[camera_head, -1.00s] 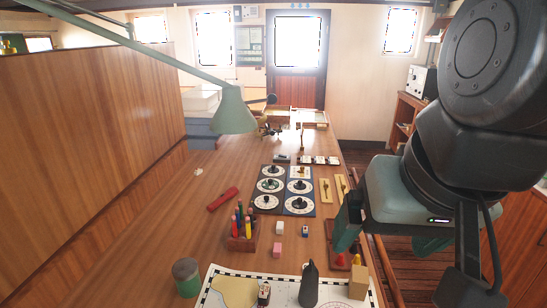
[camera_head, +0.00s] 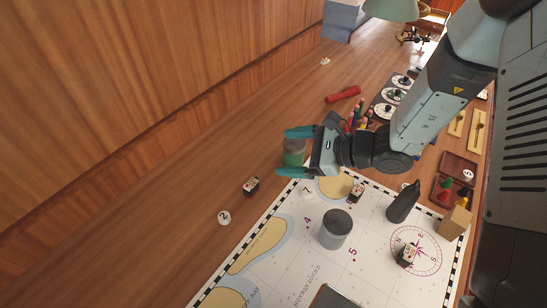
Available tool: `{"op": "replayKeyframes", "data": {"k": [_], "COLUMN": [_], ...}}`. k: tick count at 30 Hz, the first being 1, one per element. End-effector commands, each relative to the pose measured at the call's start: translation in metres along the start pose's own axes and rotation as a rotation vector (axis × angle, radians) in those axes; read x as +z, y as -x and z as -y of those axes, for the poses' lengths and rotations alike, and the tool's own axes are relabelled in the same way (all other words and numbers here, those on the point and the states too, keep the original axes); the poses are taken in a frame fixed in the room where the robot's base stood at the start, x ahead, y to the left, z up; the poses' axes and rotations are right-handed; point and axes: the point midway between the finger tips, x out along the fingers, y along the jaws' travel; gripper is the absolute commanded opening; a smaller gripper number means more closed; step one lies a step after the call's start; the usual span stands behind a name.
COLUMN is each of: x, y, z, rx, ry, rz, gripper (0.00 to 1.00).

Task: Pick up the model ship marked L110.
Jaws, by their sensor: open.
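Several small dark model ships with pale marked tops are in view. One ship (camera_head: 251,186) sits on the bare wood left of the chart. Another ship (camera_head: 357,191) is near the chart's top edge, by a yellow land patch. A third ship (camera_head: 406,254) stands on the compass rose. Their markings are too small to read surely, so I cannot tell which is L110. My gripper (camera_head: 292,152) is open, its teal fingers pointing left, above the far edge of the chart. No ship is between the fingers.
A grey cylinder (camera_head: 335,229), a dark bottle-like object (camera_head: 403,203) and a wooden block (camera_head: 455,222) stand on the chart (camera_head: 290,264). The wood at left is mostly clear.

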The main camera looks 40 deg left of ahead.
Motion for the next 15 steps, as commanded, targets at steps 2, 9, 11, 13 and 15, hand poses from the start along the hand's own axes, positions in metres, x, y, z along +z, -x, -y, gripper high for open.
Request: {"op": "replayKeyframes", "data": {"k": [2,9,11,13,15], "x": [-0.032,-0.091,-0.097,-0.101,-0.103], "y": [-0.029,-0.075,-0.079,-0.083,-0.091], "z": [-0.011,-0.036,-0.039,-0.041,-0.040], "rx": [-0.042,-0.147,-0.158,-0.165,-0.167], "ry": [-0.133,-0.366,-0.389,-0.403,-0.406], "rz": [0.012,-0.005,-0.010,-0.013,-0.014], "gripper": [0.90,0.90,0.90,0.90,0.90]}}
